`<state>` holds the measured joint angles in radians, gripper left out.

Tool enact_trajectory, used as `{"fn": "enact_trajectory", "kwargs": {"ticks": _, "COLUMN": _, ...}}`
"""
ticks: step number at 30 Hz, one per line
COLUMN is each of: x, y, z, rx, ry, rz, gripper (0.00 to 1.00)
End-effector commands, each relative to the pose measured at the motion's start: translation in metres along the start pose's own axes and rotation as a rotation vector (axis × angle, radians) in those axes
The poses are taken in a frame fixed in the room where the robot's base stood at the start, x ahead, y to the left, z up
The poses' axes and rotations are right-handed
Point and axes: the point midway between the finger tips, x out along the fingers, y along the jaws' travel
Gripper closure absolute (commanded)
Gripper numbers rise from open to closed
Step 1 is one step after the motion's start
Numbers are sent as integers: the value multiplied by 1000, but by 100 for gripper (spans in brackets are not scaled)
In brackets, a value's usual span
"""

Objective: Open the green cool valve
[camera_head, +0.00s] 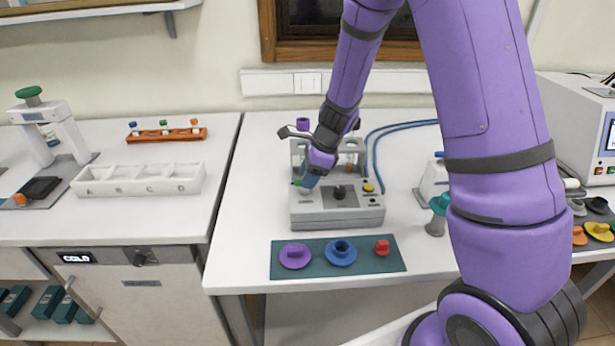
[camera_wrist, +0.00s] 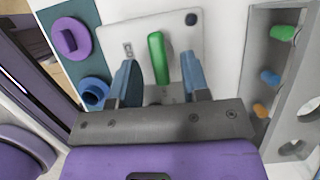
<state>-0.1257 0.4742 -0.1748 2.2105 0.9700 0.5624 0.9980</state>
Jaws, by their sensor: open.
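The green cool valve, a green bar-shaped handle (camera_wrist: 156,58), stands between the two blue fingers of my gripper (camera_wrist: 160,64) in the wrist view. The fingers are apart, with a visible gap on each side of the handle. My wrist hides part of the device.
A teal mat (camera_head: 312,268) with a purple cap (camera_head: 295,256), a blue cap (camera_head: 341,253) and a red cap (camera_head: 382,247) lies in front of the device. Blue tubes (camera_head: 378,150) run behind. Bare tabletop lies left.

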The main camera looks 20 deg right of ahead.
Motion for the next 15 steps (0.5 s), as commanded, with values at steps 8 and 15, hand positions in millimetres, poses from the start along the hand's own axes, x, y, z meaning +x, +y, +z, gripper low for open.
{"fn": "enact_trajectory", "kwargs": {"ticks": 8, "x": 6, "y": 0, "z": 0, "rx": 0, "ry": -1, "rz": 0, "gripper": 57}}
{"fn": "enact_trajectory", "kwargs": {"ticks": 15, "x": 6, "y": 0, "z": 0, "rx": 0, "ry": -1, "rz": 0, "gripper": 85}}
